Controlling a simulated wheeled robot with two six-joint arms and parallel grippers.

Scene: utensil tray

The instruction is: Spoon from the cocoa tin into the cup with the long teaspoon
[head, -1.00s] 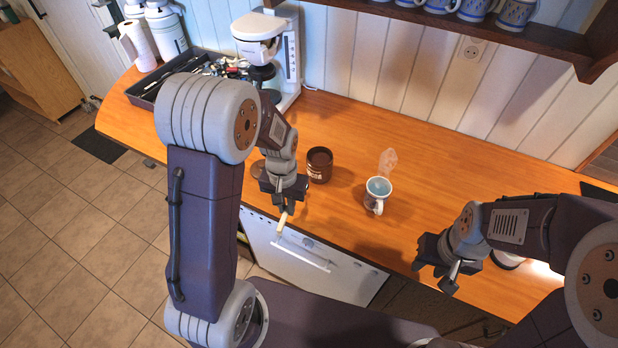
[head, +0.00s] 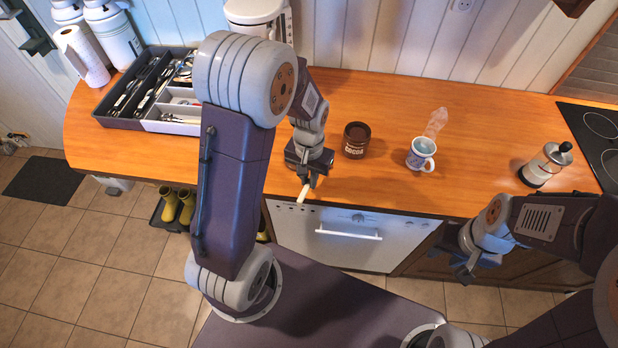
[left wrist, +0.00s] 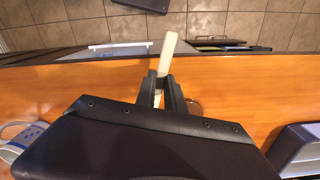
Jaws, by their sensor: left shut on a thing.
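The cocoa tin (head: 356,141), brown and without a lid on top, stands on the wooden counter. The white patterned cup (head: 421,156) stands to its right, with pale blue showing inside and a wisp of steam above. My left gripper (head: 310,178), left of the tin at the counter's front edge, is shut on a thin utensil with a cream handle (head: 304,192), apparently the long teaspoon. In the left wrist view the handle (left wrist: 168,56) sticks out beyond the fingers (left wrist: 161,90); the bowl is hidden. My right gripper (head: 470,268) appears open and empty, in front of the counter.
A divided utensil tray (head: 155,92) lies at the counter's left. A white coffee machine (head: 258,14) stands behind my left arm. Counter between cup and press is clear.

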